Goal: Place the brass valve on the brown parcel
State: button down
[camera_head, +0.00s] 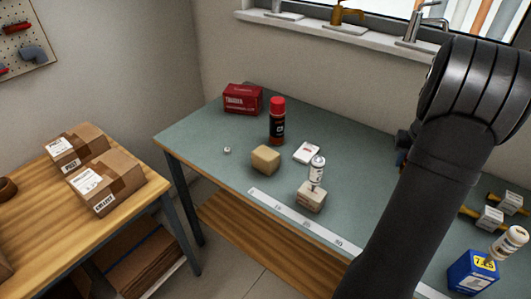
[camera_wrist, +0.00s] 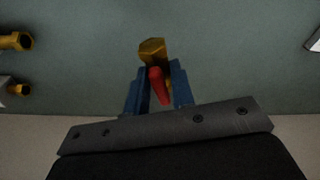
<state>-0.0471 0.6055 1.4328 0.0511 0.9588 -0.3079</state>
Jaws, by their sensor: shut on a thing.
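A brass valve (camera_wrist: 152,52) with a red handle (camera_wrist: 159,85) sits between the blue fingers of my gripper (camera_wrist: 158,95) in the wrist view. The gripper is shut on it, over the grey-green bench top. In the head view my arm hides most of the gripper and the valve. Two brown cardboard parcels with white labels lie on the wooden table at the left: a rear one (camera_head: 88,142) and a front one (camera_head: 122,172). My gripper is far to the right of them. A plain tan block (camera_head: 265,160) lies on the bench.
Tagged brass fittings (camera_head: 488,216) and a blue box (camera_head: 472,274) are at right. A floor gap separates the tables.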

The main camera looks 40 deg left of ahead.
jog(key=s+a+r+n+g, duration=0.1)
jog(key=s+a+r+n, duration=0.35)
jog(key=a, duration=0.45)
jog(key=s+a+r+n+y, duration=0.1)
jog(key=s+a+r+n, duration=0.2)
jog(key=s+a+n, duration=0.45)
jog(key=s+a+r+n+g, duration=0.1)
jog(key=s+a+r+n, duration=0.15)
jog(key=a, duration=0.85)
send_over(264, 152)
jog(key=f, duration=0.4)
jog(key=d+f, duration=0.1)
jog(key=f, duration=0.1)
jog(key=shift+w, duration=0.1)
jog(key=shift+a+f, duration=0.3)
jog(key=shift+f, duration=1.85)
